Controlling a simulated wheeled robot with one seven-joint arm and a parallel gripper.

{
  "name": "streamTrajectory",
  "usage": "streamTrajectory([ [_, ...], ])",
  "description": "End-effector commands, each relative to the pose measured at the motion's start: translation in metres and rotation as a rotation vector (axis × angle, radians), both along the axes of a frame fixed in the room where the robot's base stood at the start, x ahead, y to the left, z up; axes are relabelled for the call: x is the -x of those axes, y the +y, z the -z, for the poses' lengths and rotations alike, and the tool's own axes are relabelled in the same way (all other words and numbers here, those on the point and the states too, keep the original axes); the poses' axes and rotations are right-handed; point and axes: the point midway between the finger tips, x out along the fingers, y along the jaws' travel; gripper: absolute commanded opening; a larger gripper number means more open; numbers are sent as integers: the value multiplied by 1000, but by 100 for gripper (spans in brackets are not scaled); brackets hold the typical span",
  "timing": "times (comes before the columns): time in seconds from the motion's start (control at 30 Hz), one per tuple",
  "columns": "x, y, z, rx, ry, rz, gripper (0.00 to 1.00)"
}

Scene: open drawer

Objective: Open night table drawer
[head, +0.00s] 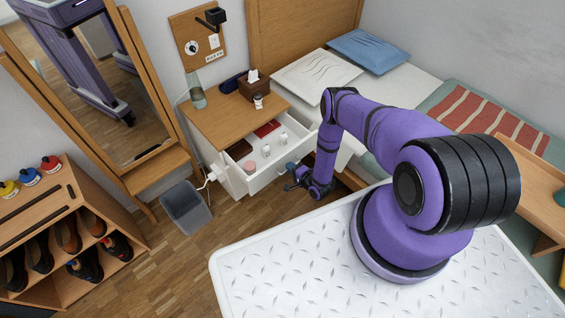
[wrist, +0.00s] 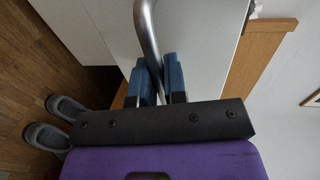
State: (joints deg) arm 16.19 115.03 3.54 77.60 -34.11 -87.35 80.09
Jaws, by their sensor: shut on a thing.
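The night table (head: 215,118) has a wooden top and a white body, and stands beside the bed. Its top drawer (head: 283,162) is pulled well out, with a red book, a dark item and several small items inside. My gripper (head: 292,177) is at the drawer's front. In the wrist view my gripper (wrist: 160,82) has its blue fingers on either side of the curved metal handle (wrist: 147,30), shut on it. The white drawer front (wrist: 205,40) fills much of that view. In the head view the gripper hides the handle.
A tissue box (head: 254,88), a small jar and a glass bottle (head: 197,92) stand on the night table. A grey bin (head: 186,207) stands on the floor to the left. Grey slippers (wrist: 52,122) lie on the floor. The bed is at the right.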

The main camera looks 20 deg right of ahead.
Motion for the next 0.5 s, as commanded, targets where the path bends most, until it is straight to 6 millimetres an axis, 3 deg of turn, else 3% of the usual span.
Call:
streamTrajectory([
  [0.2,27,-9,1,0,3,1,0],
  [0.5,36,-12,0,0,1,0,0],
])
